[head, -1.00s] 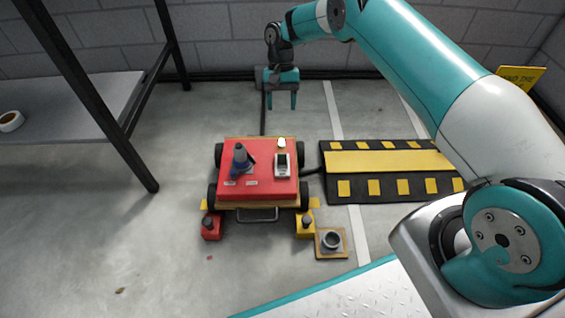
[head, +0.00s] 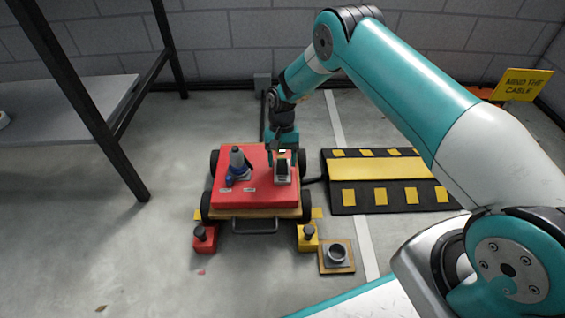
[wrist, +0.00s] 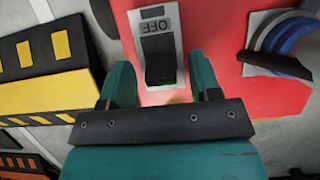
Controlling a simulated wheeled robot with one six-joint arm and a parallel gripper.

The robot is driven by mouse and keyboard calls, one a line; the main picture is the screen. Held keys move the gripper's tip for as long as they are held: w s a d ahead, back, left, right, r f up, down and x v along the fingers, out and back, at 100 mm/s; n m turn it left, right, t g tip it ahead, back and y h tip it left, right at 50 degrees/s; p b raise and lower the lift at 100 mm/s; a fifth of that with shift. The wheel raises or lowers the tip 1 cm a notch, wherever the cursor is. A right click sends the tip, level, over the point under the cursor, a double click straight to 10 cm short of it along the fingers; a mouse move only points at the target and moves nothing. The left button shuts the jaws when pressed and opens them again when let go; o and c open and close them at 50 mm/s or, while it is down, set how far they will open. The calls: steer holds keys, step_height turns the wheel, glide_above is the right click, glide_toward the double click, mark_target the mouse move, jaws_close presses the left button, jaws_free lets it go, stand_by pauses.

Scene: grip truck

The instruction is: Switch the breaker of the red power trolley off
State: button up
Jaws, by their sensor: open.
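The red power trolley (head: 255,193) stands on the floor, its red top facing up. Its breaker (head: 283,172), a pale plate with a black rocker, sits on the right part of the top. In the wrist view the black rocker (wrist: 158,60) is close, with an upside-down "OFF" label (wrist: 157,25) at its upper end. My gripper (head: 284,153) is open over the breaker's far side. In the wrist view its teal fingers (wrist: 160,72) lie either side of the plate's lower part. I cannot tell whether they touch it, or which way the rocker is tilted.
A blue-grey plug-like object (head: 238,166) stands on the top, left of the breaker. A black-and-yellow cable ramp (head: 385,165) lies right of the trolley. A red block (head: 204,240), a yellow block (head: 308,240) and a ringed pad (head: 337,256) lie in front.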

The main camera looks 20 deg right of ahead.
steer(key=c, duration=0.9)
steer(key=p, duration=0.3)
steer(key=shift+s+a+r+t, duration=0.1)
steer(key=shift+s+r+t, duration=0.15)
steer(key=shift+r+t, duration=0.15)
steer(key=p, duration=0.1)
steer(key=t+p, duration=0.1)
steer(key=shift+s+r+h+p, duration=0.1)
steer(key=shift+s+h+p, duration=0.15)
steer(key=shift+h+p, duration=0.15)
steer(key=t+p, duration=0.2)
steer(key=p, duration=0.1)
steer(key=shift+s+a+h, duration=0.15)
steer(key=shift+s+h, duration=0.15)
steer(key=shift+s, duration=0.1)
steer(key=shift+s+a+f+t+h+p, duration=0.1)
steer(key=shift+s+f+t+h+p, duration=0.1)
steer(key=shift+t+p, duration=0.45)
steer(key=shift+s+f+t+h+p, duration=0.1)
steer(key=shift+f+t+h+p, duration=0.1)
steer(key=shift+t+p, duration=0.45)
steer(key=o, duration=0.9)
